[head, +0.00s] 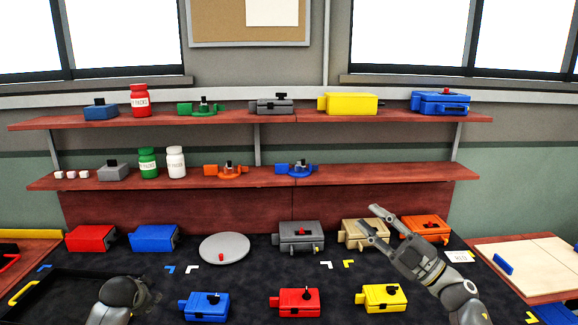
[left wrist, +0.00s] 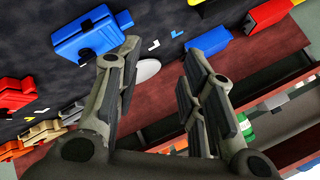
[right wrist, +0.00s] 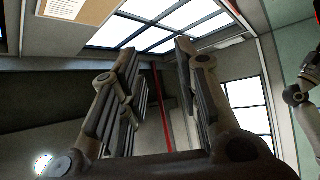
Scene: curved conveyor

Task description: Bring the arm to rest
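My left gripper (head: 125,292) shows as a dark, foreshortened shape at the bottom left of the head view; its fingers are hard to make out there. In the left wrist view its fingers (left wrist: 160,50) stand apart with nothing between them. My right gripper (head: 369,218) is raised over the right part of the table, in front of the tan box (head: 362,238) in the picture. Its two fingers point up and left. In the right wrist view they stand apart (right wrist: 158,50) and empty, with windows and ceiling behind them.
A dark table (head: 240,280) holds several coloured boxes, including a blue one (head: 206,307), a red one (head: 299,303) and a yellow one (head: 385,298). A grey disc (head: 224,249) lies mid-table. Two shelves (head: 340,178) behind carry jars and parts. A wooden board (head: 535,262) is at right.

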